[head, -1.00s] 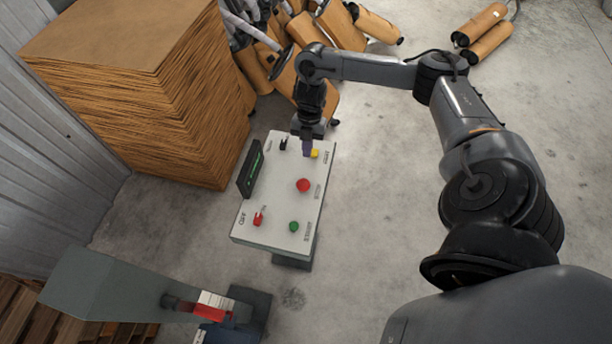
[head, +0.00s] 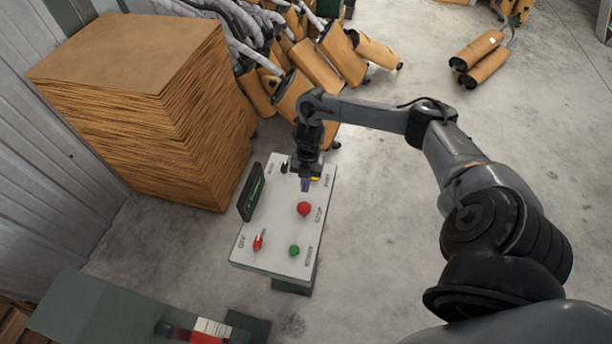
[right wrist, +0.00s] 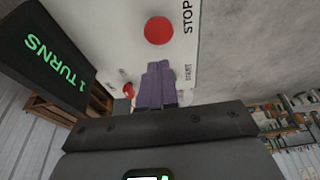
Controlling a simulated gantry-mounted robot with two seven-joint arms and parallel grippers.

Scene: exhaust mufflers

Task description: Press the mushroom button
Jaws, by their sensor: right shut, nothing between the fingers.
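The red mushroom button (head: 304,208) stands on the white control panel (head: 275,225), near the middle of its right side. In the right wrist view the red button (right wrist: 158,30) lies just beyond my fingertips, beside the printed word STOP. My right gripper (head: 305,187) is shut and empty, pointing down over the panel on the far side of the red button, apart from it in the picture. Its purple fingers (right wrist: 156,82) are together in the right wrist view. The exact height of the fingertips is hard to tell. My left gripper is not in view.
The panel also carries a green button (head: 294,250), a red switch (head: 259,240), a partly hidden yellow button (head: 315,179) and a display (head: 251,192) reading "1 TURNS". A cardboard stack (head: 150,110) stands left; mufflers (head: 315,65) lie behind.

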